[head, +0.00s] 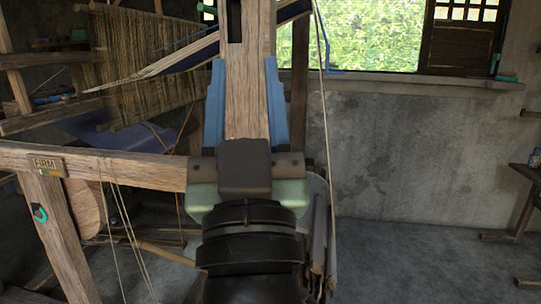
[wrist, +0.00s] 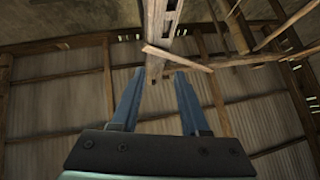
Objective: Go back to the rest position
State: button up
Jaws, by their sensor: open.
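My gripper (head: 244,64) points upward in the middle of the head view, its two blue fingers standing apart with a gap between them. A wooden post (head: 249,25) of the loom shows in line with that gap; I cannot tell whether it is between the fingers or behind them. In the wrist view my gripper (wrist: 159,74) is also open, with no held object visible. A slotted wooden beam (wrist: 160,22) shows beyond the fingertips there. The wooden handloom (head: 110,163) fills the left of the head view, with brown warp threads (head: 140,55).
A plate reading FIRM (head: 46,165) is on the loom's front beam. Thin cords hang from the loom. A grey wall (head: 420,150) with a window (head: 375,35) stands behind. Bare floor (head: 400,260) lies at the right, with a small wooden stand (head: 525,200) at the edge.

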jog(key=s+d+r+m+t+h, duration=0.1)
jog(key=s+d+r+m+h, duration=0.15)
jog(key=s+r, duration=0.5)
notch_tip(320, 180, up, 37)
jog(key=n+p, duration=0.1)
jog(key=p, duration=3.7)
jog(key=shift+w+a+p, duration=0.2)
jog(key=shift+w+p, duration=0.1)
jog(key=shift+w, duration=0.05)
